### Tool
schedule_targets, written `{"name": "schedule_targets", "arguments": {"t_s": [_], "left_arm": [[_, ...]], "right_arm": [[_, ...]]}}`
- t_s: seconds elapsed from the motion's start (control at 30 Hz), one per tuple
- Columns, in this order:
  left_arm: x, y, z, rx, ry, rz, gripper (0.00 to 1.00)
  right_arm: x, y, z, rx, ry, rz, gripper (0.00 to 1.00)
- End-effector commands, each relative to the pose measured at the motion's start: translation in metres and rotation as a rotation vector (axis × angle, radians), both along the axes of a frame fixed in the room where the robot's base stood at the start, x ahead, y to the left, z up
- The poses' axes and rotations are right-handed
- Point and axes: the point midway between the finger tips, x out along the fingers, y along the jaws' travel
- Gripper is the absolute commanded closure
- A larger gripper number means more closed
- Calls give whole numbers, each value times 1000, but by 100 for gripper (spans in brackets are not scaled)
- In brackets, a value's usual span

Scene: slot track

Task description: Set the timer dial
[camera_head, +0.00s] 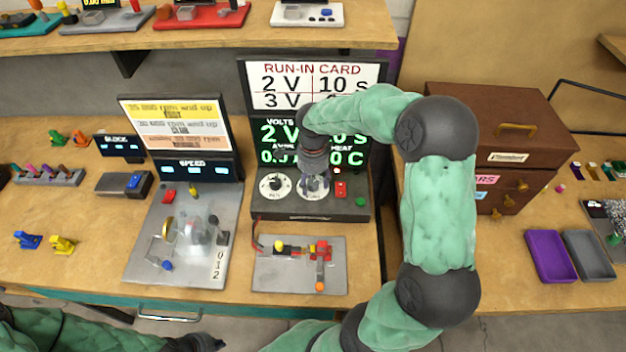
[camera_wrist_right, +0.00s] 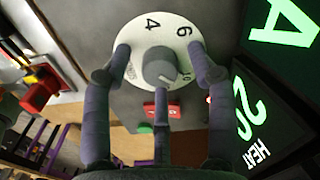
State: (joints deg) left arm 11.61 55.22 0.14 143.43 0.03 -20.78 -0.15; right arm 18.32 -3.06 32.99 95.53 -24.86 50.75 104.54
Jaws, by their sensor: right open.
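The power unit (camera_head: 300,213) stands on the bench with two white dials on its sloping front. The left dial (camera_head: 273,187) is clear. My right gripper (camera_head: 314,178) is over the right dial (camera_head: 301,192) and partly hides it. In the right wrist view, a white dial (camera_wrist_right: 139,34) shows 4 and 6 around a grey knob (camera_wrist_right: 158,66). My right gripper's fingers (camera_wrist_right: 162,62) are spread around the knob, open; contact is unclear. The screen (camera_head: 272,137) shows a 2 V reading and is partly hidden. My left gripper (camera_head: 197,342) is at the bottom edge, its jaws unclear.
The run-in card (camera_head: 285,83) above the screen is partly covered by my right arm. A red button (camera_head: 341,188) and green button (camera_head: 360,202) sit right of the dials. A motor plate (camera_head: 268,277) lies in front, and a speed rig (camera_head: 145,262) stands left.

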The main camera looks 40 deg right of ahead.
Motion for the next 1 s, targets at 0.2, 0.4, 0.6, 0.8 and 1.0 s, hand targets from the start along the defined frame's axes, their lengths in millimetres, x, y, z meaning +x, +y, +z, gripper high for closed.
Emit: {"name": "schedule_targets", "arguments": {"t_s": [0.2,0.4,0.6,0.8,1.0], "left_arm": [[0,0,0,0,0,0,100],[0,0,0,0,0,0,100],[0,0,0,0,0,0,100],[0,0,0,0,0,0,100],[0,0,0,0,0,0,100]], "right_arm": [[1,0,12,-1,-3,0,42],[1,0,48,-1,-4,1,42],[1,0,87,-1,-4,0,42],[1,0,112,-1,-2,0,42],[0,0,120,0,1,0,42]]}}
